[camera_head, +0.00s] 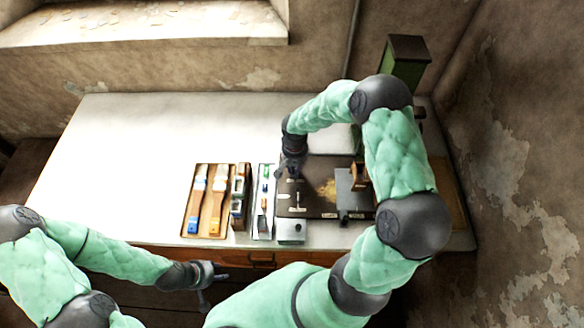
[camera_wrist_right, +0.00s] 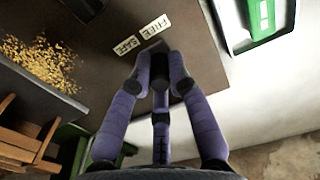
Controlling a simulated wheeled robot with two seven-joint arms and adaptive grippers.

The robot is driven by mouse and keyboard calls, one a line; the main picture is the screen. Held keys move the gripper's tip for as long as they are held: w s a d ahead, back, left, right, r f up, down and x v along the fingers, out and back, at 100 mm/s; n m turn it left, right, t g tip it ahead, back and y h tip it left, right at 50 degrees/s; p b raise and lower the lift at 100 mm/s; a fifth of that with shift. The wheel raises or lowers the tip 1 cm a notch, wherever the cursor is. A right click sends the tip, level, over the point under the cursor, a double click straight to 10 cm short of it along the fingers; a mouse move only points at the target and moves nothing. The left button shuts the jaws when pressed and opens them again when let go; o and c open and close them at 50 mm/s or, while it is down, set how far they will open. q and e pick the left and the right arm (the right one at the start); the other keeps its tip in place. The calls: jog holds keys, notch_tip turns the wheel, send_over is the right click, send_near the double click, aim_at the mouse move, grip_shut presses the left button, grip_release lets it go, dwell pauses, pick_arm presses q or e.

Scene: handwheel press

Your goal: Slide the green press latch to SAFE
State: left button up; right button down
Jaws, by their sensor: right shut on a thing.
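My right gripper (camera_head: 291,172) reaches down onto the dark press base plate (camera_head: 318,209) at its left part. In the right wrist view its fingertips (camera_wrist_right: 161,70) are closed together at the plate, beside the white FREE label (camera_wrist_right: 155,27) and SAFE label (camera_wrist_right: 125,44). The fingers hide the green latch that they grip, so I cannot tell exactly where it stands between the labels. My left gripper (camera_head: 206,283) hangs in front of the table's front edge, empty, with its fingers apart.
A wooden tray with brushes (camera_head: 208,200) and a narrow tray of small tools (camera_head: 263,202) lie left of the plate. The green press column (camera_head: 404,65) stands behind my right arm. Yellow shavings (camera_wrist_right: 42,62) lie on the plate. The table's left (camera_head: 120,150) is clear.

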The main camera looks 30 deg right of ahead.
jog(key=shift+s+d, duration=0.55)
jog(key=shift+d, duration=0.25)
jog(key=c, duration=0.5)
grip_release()
notch_tip(320, 180, up, 8)
jog(key=p, duration=0.5)
